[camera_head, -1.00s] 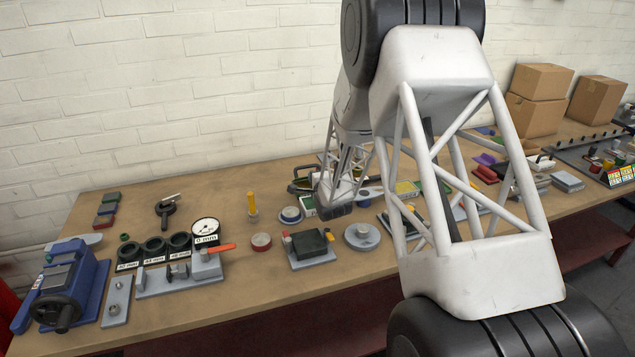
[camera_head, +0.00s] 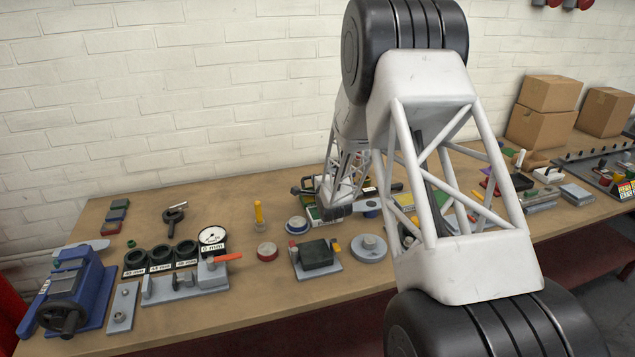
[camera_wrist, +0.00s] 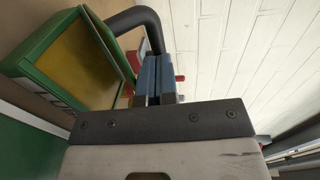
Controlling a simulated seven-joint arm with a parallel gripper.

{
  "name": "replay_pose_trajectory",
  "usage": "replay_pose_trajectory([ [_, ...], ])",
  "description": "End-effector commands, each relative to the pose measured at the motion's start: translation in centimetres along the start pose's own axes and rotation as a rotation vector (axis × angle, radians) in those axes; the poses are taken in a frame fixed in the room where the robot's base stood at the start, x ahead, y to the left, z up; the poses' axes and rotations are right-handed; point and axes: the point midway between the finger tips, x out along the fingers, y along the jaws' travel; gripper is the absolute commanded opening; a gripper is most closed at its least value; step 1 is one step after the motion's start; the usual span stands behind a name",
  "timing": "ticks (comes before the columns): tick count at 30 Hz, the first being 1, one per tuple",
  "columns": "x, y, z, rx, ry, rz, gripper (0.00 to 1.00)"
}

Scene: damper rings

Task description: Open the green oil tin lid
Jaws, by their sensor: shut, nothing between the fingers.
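In the wrist view a green box-shaped thing with an olive-yellow face (camera_wrist: 85,62), which looks like the oil tin, is at the upper left, tilted in the picture. Whether its lid is open I cannot tell. My gripper (camera_wrist: 157,75) has its blue-padded fingers together and empty, just right of that green edge. A thick black curved bar (camera_wrist: 135,20) passes beside the fingertips; I cannot tell whether they touch it. In the head view my forearm and wrist largely cover the green things near the middle of the bench, and my fingertips are hidden there.
A grey fixture with a dark green block (camera_head: 317,255) and a round grey disc (camera_head: 369,248) stand in front of my wrist. The white brick wall (camera_head: 180,100) is close behind.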

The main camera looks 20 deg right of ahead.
Motion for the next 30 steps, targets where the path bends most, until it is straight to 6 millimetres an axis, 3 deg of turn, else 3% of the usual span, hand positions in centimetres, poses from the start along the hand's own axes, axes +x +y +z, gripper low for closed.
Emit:
replay_pose_trajectory([
  [30, 1.0, -0.9, 0.0, -0.002, 0.000, 0.147, 0.00],
])
